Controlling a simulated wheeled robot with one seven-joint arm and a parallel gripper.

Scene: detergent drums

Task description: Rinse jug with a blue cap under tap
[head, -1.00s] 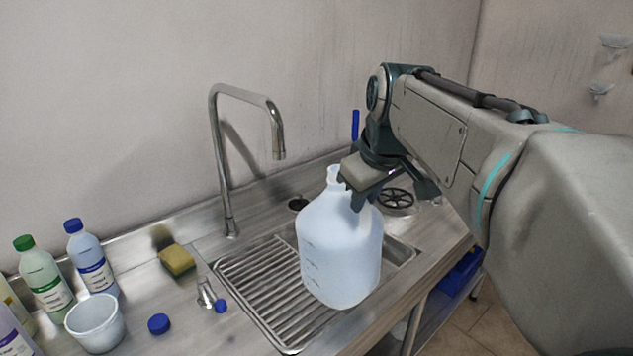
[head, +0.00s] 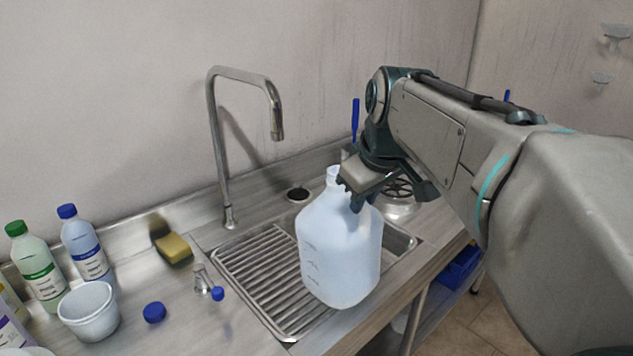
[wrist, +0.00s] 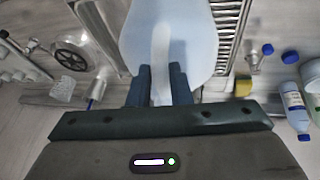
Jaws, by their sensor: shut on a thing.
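The white translucent jug (head: 338,255) is upright in my gripper (head: 357,190), in front of the sink area in the head view. Its mouth is uncapped. My gripper is shut on the jug near its neck and handle; the wrist view shows both fingers (wrist: 159,84) around a part of the jug (wrist: 168,35). The tall metal tap (head: 276,130) stands behind and to the left of the jug, with its spout end apart from it. A loose blue cap (head: 154,313) lies on the counter at the left.
A ribbed drainer (head: 262,275) lies left of the jug. A sponge (head: 173,248), a small tap-like fitting with a blue knob (head: 217,293), a white cup (head: 90,312), and blue-capped (head: 84,245) and green-capped (head: 38,268) bottles stand at the left. A blue bin (head: 459,268) is below.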

